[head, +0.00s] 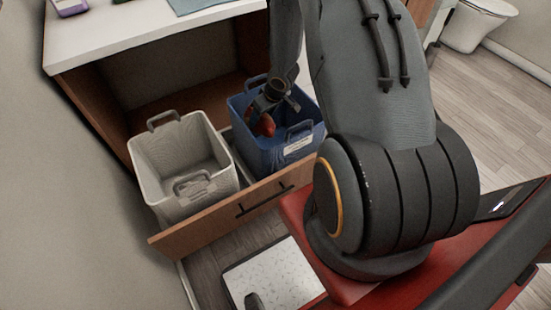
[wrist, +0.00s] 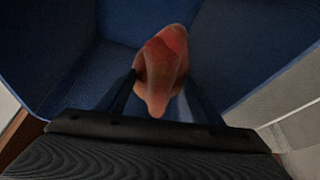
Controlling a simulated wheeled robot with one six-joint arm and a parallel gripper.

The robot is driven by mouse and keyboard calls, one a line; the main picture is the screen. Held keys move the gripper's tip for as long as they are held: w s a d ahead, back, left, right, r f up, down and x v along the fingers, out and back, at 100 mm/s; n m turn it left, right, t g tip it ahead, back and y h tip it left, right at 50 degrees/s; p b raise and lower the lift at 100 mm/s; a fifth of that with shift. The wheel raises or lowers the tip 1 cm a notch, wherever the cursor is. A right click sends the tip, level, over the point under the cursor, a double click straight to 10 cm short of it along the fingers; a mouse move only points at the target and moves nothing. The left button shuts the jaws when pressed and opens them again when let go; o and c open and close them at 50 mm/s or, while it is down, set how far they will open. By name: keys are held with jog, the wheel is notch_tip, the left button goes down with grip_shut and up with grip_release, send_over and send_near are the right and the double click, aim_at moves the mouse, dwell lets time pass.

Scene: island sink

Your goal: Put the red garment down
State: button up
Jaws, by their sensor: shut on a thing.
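The red garment (wrist: 162,65) is a bunched reddish cloth hanging in my gripper (wrist: 160,98) in the wrist view. My gripper is shut on it, with a finger on each side. In the head view the garment (head: 267,126) shows as a small red bit under my gripper (head: 263,112). Both are at the opening of the blue bin (head: 290,153), within its rim as seen from the head. The bin's blue walls (wrist: 235,45) surround the garment in the wrist view. Whether the cloth touches the bin's floor I cannot tell.
A white bin (head: 165,210) with grey handles stands left of the blue one, in the same pulled-out drawer (head: 215,222). A white counter (head: 120,45) is above. A white scale-like plate (head: 275,280) lies on the floor. A toilet (head: 480,22) is at the far right.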

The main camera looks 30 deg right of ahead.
jog(key=f+n+b, duration=0.1)
jog(key=f, duration=0.5)
jog(key=d+f+n+b, duration=0.1)
jog(key=f+b, duration=0.1)
jog(key=f, duration=0.5)
jog(key=d+f+n+y+b, duration=0.1)
jog(key=f, duration=0.5)
jog(key=shift+w+d+f+n+g+b, duration=0.2)
jog(key=shift+f+n+g+b, duration=0.1)
jog(key=shift+f+b, duration=0.1)
jog(key=shift+f, duration=0.15)
jog(key=o, duration=1.2)
